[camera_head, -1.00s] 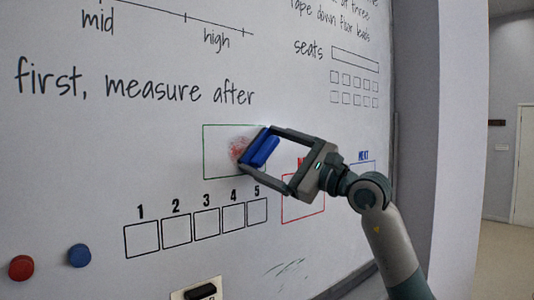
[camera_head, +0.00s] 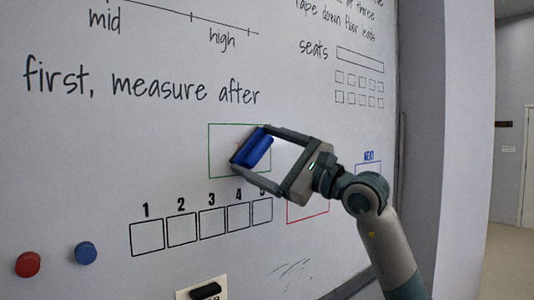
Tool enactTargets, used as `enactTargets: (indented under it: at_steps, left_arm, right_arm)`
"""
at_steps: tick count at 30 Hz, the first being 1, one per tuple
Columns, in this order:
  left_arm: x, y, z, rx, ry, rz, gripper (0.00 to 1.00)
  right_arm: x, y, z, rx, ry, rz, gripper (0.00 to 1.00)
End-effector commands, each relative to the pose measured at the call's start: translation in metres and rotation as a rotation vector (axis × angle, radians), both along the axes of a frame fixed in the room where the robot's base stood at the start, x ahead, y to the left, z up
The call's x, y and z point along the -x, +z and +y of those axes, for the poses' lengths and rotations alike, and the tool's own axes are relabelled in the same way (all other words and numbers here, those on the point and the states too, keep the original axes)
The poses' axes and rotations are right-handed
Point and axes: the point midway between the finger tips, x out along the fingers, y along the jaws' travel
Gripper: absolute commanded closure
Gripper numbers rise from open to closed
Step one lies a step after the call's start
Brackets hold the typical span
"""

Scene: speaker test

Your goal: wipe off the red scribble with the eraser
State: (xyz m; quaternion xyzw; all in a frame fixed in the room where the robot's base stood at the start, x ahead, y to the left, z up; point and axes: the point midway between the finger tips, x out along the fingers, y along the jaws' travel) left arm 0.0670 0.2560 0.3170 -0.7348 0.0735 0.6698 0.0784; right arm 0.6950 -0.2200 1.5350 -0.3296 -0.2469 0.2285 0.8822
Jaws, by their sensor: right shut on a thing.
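The blue eraser (camera_head: 258,151) is tilted against the whiteboard (camera_head: 120,140), inside the green-outlined box (camera_head: 209,150). My right gripper (camera_head: 250,149) is shut on the eraser, with one finger above it and one below. No clear red scribble shows in the box's open left part. The eraser and gripper hide much of the box's right part, so I cannot tell whether any red is behind them. My left gripper is not in view.
Numbered boxes (camera_head: 147,237) run below the green box. A red-outlined box (camera_head: 308,210) sits behind my right arm. Red (camera_head: 28,264) and blue (camera_head: 86,253) round magnets are at lower left. A black object (camera_head: 206,291) is at the bottom. Handwriting fills the upper board.

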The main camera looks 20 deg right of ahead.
Motion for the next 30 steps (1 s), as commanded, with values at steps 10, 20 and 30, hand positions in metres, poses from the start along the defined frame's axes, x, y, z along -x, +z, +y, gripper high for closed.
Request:
enactTargets:
  at_steps: [10, 20, 30]
  left_arm:
    - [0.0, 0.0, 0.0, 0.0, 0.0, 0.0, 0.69]
    - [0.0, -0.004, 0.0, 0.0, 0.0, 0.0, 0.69]
    - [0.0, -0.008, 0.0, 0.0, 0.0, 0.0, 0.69]
  right_arm:
    - [0.0, 0.0, 0.002, 0.001, 0.0, 0.001, 0.33]
    - [0.005, -0.001, 0.016, 0.003, 0.002, 0.001, 0.33]
    - [0.013, -0.001, 0.035, 0.001, 0.001, 0.001, 0.33]
